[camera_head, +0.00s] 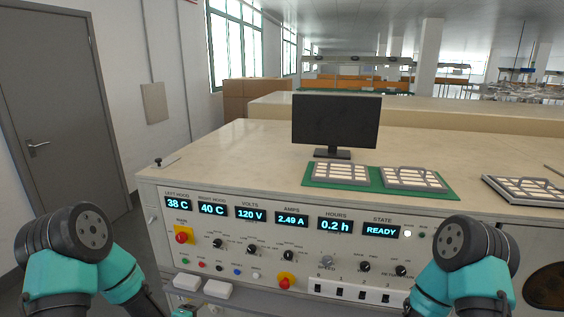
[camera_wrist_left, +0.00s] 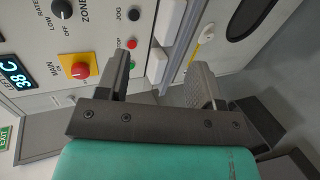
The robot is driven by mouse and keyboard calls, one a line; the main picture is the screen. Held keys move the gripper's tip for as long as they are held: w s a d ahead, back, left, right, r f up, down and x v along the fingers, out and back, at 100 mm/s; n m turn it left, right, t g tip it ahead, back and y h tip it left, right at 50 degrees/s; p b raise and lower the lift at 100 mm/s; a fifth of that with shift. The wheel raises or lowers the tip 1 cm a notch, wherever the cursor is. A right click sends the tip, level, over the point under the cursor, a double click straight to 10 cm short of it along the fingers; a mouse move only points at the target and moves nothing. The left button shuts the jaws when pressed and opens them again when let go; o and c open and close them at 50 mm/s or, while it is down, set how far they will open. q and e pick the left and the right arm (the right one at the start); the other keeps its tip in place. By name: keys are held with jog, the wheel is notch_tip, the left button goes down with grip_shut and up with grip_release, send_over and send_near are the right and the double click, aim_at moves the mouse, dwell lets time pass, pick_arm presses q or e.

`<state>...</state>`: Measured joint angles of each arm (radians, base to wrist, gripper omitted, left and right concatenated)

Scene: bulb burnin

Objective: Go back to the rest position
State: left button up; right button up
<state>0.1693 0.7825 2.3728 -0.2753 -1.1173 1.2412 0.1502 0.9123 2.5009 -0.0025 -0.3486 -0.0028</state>
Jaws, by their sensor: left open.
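My left gripper (camera_wrist_left: 160,85) is open and empty in the left wrist view, its two dark fingers spread in front of the lower left of the control panel. My left arm (camera_head: 78,262) and my right arm (camera_head: 462,262) stand at the lower left and lower right of the head view, in front of the console. The right gripper is out of view. The console panel (camera_head: 300,250) shows 38 C, 40 C, 120 V, 2.49 A, 0.2 h and READY. A red main knob (camera_head: 183,236) on a yellow plate also shows in the left wrist view (camera_wrist_left: 79,70).
A black monitor (camera_head: 335,122) stands on the console top. Two trays (camera_head: 340,175) lie on a green mat (camera_head: 447,194), with another tray (camera_head: 522,190) to the right. A second red knob (camera_head: 286,282) and several switches line the lower panel. The left tabletop is mostly clear.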

pick_arm(q)
jog(key=s+d+f+m+g, duration=0.2)
jog(key=s+f+m+g, duration=0.4)
jog(key=s, duration=0.5)
jog(key=s+d+f+m+g, duration=0.2)
jog(key=s+f+m+g, duration=0.4)
jog(key=s, duration=0.5)
jog(key=shift+d+f+m+h, duration=0.35)
jog(key=shift+f+m, duration=0.4)
jog(key=shift+m, duration=0.15)
